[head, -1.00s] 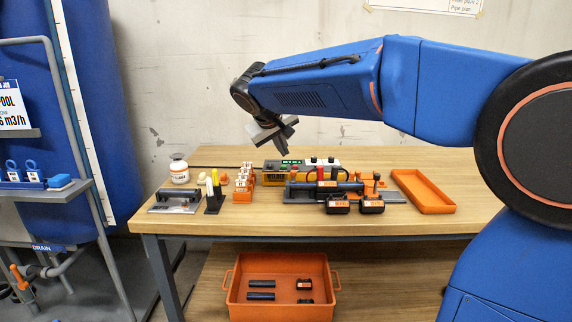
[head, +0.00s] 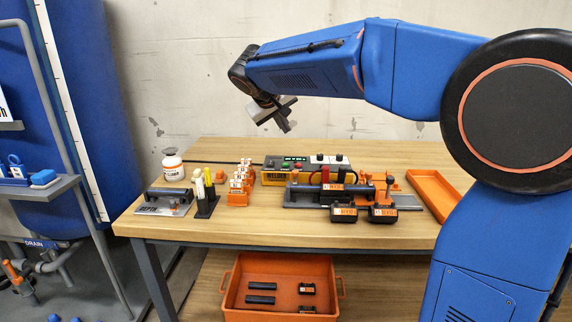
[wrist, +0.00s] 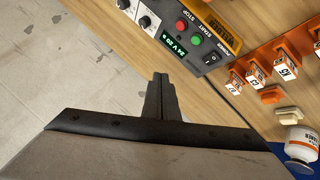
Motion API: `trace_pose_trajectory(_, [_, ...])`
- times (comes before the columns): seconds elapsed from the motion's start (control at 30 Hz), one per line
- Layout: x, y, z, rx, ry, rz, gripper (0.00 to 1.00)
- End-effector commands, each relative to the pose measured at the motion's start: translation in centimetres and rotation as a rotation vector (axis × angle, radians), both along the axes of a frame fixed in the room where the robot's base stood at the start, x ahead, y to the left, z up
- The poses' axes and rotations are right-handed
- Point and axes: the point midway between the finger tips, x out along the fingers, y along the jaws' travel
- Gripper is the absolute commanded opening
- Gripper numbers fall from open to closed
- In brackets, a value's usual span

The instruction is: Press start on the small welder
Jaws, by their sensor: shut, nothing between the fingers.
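The small welder (head: 276,179) is a yellow and dark box at the back of the wooden table, with a lit green display and a paler panel with knobs. In the wrist view the welder (wrist: 222,22) shows upside down: a green START button (wrist: 195,41), a red STOP button (wrist: 182,26) and a black power switch (wrist: 211,58). My gripper (head: 286,126) is in the air above and behind the welder, touching nothing. In the wrist view my gripper (wrist: 160,76) is shut and empty, its tips pointing toward the display side, apart from the buttons.
Orange labelled blocks (head: 240,182), a pen holder (head: 206,205) and a white bottle (head: 172,165) stand left of the welder. A clamp fixture with a dark pipe (head: 335,190) and black batteries (head: 343,213) are in front. An orange tray (head: 436,195) lies right; an orange crate (head: 235,290) is below.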

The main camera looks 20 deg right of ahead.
Motion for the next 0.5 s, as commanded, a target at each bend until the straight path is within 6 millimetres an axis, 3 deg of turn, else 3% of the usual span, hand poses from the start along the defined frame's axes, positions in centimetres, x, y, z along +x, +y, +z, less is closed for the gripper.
trace_pose_trajectory(0.5, [0.0,0.0,-5.3,-0.001,0.003,0.0,0.0])
